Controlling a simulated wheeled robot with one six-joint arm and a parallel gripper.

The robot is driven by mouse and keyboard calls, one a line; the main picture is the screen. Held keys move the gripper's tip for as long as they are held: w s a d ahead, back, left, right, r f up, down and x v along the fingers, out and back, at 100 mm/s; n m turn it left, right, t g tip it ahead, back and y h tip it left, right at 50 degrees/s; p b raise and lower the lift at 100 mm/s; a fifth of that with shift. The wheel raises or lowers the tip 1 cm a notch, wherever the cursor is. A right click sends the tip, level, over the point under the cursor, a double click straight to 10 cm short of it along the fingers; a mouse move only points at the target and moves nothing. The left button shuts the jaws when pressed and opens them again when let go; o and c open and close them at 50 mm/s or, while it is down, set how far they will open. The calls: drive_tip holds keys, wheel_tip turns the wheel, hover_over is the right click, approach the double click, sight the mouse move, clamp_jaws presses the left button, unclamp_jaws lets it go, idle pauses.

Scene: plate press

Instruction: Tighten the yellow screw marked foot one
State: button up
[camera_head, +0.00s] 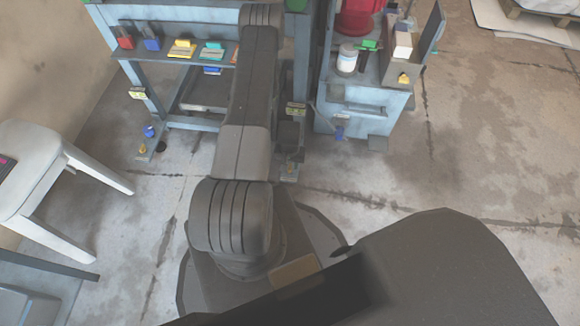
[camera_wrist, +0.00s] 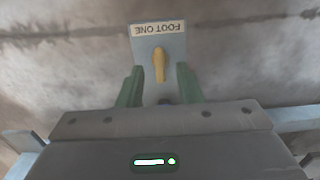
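The yellow screw (camera_wrist: 159,66) shows in the wrist view as a narrow, upright-looking yellow head on a pale grey plate (camera_wrist: 147,44). The plate's label (camera_wrist: 158,29) reads FOOT ONE, upside down. My gripper (camera_wrist: 160,72) is open, with one green finger on each side of the screw and a gap on both sides. I cannot tell how far the fingertips are from it in depth. In the head view my arm hides the gripper. Yellow parts show there at two bench feet, left (camera_head: 143,151) and right (camera_head: 291,169); their labels are too small to read.
A blue-grey bench (camera_head: 190,122) carries coloured blocks on a shelf (camera_head: 170,57). A blue cabinet (camera_head: 360,110) with a white jar (camera_head: 347,60) stands to the right. A white stool (camera_head: 35,165) is at the left. The concrete floor at right is clear.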

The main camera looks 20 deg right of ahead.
drive_tip(key=shift+f, duration=0.7)
clamp_jaws()
